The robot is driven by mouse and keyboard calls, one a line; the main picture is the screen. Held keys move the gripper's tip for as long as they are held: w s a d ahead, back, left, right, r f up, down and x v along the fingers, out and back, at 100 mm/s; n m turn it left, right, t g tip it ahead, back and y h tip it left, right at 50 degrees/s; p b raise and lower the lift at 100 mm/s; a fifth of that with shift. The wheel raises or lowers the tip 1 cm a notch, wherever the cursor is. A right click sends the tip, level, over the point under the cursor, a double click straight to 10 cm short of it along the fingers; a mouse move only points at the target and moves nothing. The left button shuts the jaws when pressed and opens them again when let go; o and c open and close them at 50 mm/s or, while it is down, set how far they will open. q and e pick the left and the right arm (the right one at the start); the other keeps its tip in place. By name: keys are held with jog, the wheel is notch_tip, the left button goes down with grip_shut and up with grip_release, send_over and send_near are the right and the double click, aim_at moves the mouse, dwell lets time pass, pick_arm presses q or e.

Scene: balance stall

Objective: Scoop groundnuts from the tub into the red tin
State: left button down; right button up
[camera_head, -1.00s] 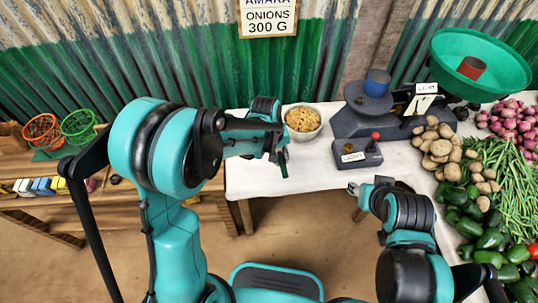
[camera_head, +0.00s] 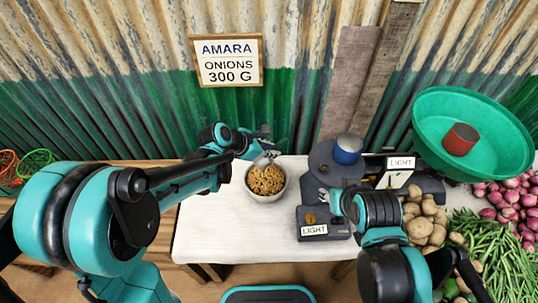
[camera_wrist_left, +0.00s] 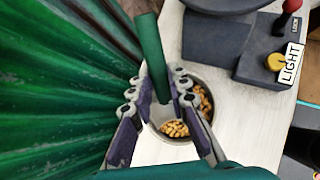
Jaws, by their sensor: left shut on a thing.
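The tub of groundnuts (camera_head: 266,181) is a round pale bowl on the white table. My left gripper (camera_head: 262,141) is above its back rim. In the left wrist view, the left fingers (camera_wrist_left: 158,100) are shut on the green handle of a scoop (camera_wrist_left: 152,58). The scoop's metal head (camera_head: 264,160) is at the tub, over or among the nuts; its exact depth is unclear. The red tin (camera_head: 461,139) stands in the green pan (camera_head: 432,112) of the scale. My right gripper (camera_head: 338,205) is low by the scale's front; its fingers are unclear.
A dark balance scale (camera_head: 320,180) stands right of the tub, with a blue tin (camera_head: 347,150) on its left plate. A box labelled LIGHT (camera_head: 322,222) is in front. Potatoes (camera_head: 420,222), onions (camera_head: 512,200) and green beans (camera_head: 480,245) crowd the right side.

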pick_arm(q)
jog(key=shift+s+a+f+b, duration=0.1)
jog(key=shift+a+f+b, duration=0.05)
jog(key=shift+f+b, duration=0.5)
notch_tip(320, 180, down, 8)
jog(key=b, duration=0.6)
jog(key=shift+r, duration=0.1)
notch_tip(320, 180, up, 11)
jog(key=p, duration=0.8)
jog(key=shift+p, duration=0.3)
